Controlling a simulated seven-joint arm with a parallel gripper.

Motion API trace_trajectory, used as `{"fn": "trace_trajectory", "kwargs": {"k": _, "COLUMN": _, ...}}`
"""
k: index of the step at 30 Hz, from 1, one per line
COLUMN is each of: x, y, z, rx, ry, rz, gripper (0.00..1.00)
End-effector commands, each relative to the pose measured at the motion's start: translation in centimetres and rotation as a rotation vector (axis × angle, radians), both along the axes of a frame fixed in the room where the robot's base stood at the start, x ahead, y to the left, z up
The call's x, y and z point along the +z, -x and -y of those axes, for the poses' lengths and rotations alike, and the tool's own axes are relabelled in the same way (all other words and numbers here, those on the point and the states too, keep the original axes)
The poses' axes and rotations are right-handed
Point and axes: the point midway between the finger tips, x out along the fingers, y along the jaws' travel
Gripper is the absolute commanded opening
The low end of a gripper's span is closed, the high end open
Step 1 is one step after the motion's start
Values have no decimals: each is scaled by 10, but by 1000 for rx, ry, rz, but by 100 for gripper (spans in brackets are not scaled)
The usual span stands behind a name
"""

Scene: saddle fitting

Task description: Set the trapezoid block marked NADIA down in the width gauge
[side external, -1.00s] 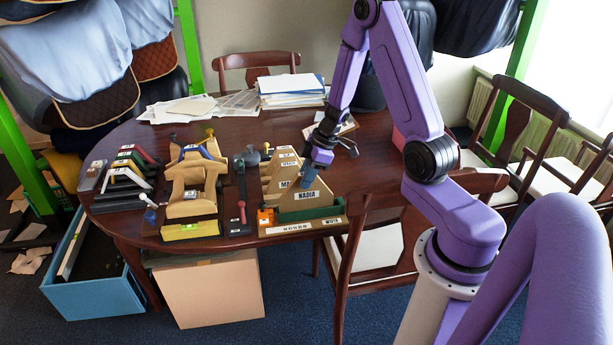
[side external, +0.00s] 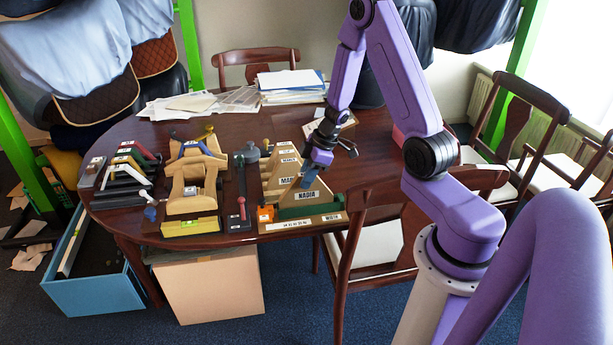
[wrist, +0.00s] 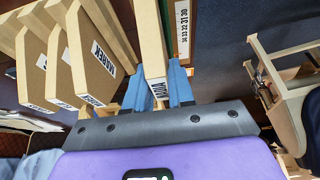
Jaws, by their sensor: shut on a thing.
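My gripper (side external: 311,178) is shut on the wooden trapezoid block marked NADIA (side external: 306,196). In the wrist view the blue fingertips (wrist: 158,90) pinch the block (wrist: 150,38) from both sides, and part of its label shows. The width gauge is a wooden base with a dark green rail (side external: 312,211) and an orange piece (side external: 265,215) at its left end. The block is upright at the green rail, its lower edge close to or behind it. I cannot tell whether it rests on the gauge floor. A numbered scale (wrist: 183,30) lies beside the block in the wrist view.
Other labelled wooden blocks (wrist: 88,65) stand in a row close beside the held block. Wooden saddle-like forms (side external: 192,185) and small tools stand to the left on the table. Papers (side external: 290,85) lie at the back. A chair (side external: 370,225) stands against the near edge.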

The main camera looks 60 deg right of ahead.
Motion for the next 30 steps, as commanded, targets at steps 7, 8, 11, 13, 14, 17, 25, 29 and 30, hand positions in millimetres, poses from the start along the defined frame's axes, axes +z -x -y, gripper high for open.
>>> {"fn": "trace_trajectory", "kwargs": {"k": 7, "x": 0, "y": 0, "z": 0, "rx": 0, "ry": 0, "rz": 0, "gripper": 0}}
{"fn": "trace_trajectory", "kwargs": {"k": 8, "x": 0, "y": 0, "z": 0, "rx": 0, "ry": 0, "rz": 0, "gripper": 0}}
{"fn": "trace_trajectory", "kwargs": {"k": 11, "x": -1, "y": 0, "z": 0, "rx": 0, "ry": 0, "rz": 0, "gripper": 0}}
{"fn": "trace_trajectory", "kwargs": {"k": 13, "x": -2, "y": 0, "z": 0, "rx": 1, "ry": 0, "rz": 0, "gripper": 0}}
{"fn": "trace_trajectory", "kwargs": {"k": 14, "x": -2, "y": 0, "z": 0, "rx": 0, "ry": -1, "rz": -1, "gripper": 0}}
{"fn": "trace_trajectory", "kwargs": {"k": 17, "x": -4, "y": 0, "z": 0, "rx": 0, "ry": -1, "rz": -1, "gripper": 0}}
{"fn": "trace_trajectory", "kwargs": {"k": 25, "x": -6, "y": 0, "z": 0, "rx": 0, "ry": -1, "rz": -1, "gripper": 0}}
{"fn": "trace_trajectory", "kwargs": {"k": 29, "x": -8, "y": 0, "z": 0, "rx": 0, "ry": -1, "rz": -1, "gripper": 0}}
{"fn": "trace_trajectory", "kwargs": {"k": 30, "x": -8, "y": 0, "z": 0, "rx": 0, "ry": 0, "rz": 0, "gripper": 0}}
